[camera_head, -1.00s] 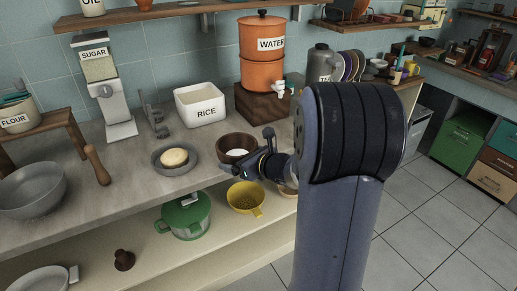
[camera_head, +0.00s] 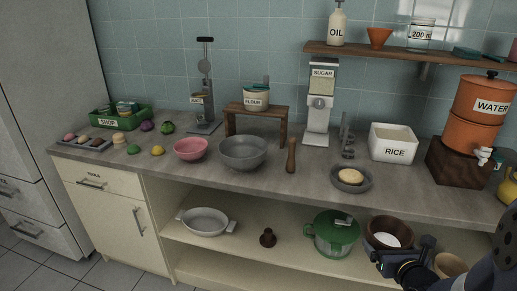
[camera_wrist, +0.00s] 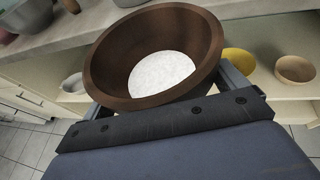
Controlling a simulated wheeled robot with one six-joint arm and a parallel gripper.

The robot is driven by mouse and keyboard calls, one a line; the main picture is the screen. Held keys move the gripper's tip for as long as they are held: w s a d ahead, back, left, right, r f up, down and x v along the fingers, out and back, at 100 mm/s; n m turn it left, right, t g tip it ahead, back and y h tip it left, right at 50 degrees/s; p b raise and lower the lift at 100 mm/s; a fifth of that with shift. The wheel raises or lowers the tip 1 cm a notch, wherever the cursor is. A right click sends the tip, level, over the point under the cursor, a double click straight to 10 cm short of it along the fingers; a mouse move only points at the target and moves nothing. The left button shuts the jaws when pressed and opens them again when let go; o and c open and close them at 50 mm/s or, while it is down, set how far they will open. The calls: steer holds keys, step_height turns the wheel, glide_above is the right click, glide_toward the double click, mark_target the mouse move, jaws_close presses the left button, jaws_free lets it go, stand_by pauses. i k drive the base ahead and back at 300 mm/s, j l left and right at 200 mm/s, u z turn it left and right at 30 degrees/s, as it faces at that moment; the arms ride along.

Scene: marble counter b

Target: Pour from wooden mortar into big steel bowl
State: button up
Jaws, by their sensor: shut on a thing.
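The wooden mortar (camera_head: 376,228) is a dark brown round bowl with white contents inside. My gripper (camera_head: 390,252) is shut on it, at the lower right of the head view. In the wrist view the mortar (camera_wrist: 110,62) fills the upper middle, slightly tilted, with the gripper's fingers at both sides of it; its underside is hidden. The big steel bowl (camera_head: 243,153) is grey and stands on the counter, left of and well apart from the mortar. I cannot see into its bottom clearly.
A pink bowl (camera_head: 190,148) stands left of the steel bowl, and a wooden pestle (camera_head: 291,156) right of it. A grey dish with a round loaf (camera_head: 351,177) and a rice box (camera_head: 393,143) are further right. The flour stand (camera_head: 255,110) is behind.

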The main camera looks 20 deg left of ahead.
mark_target(241, 153)
steer(key=j+u, duration=0.1)
steer(key=j, duration=1.15)
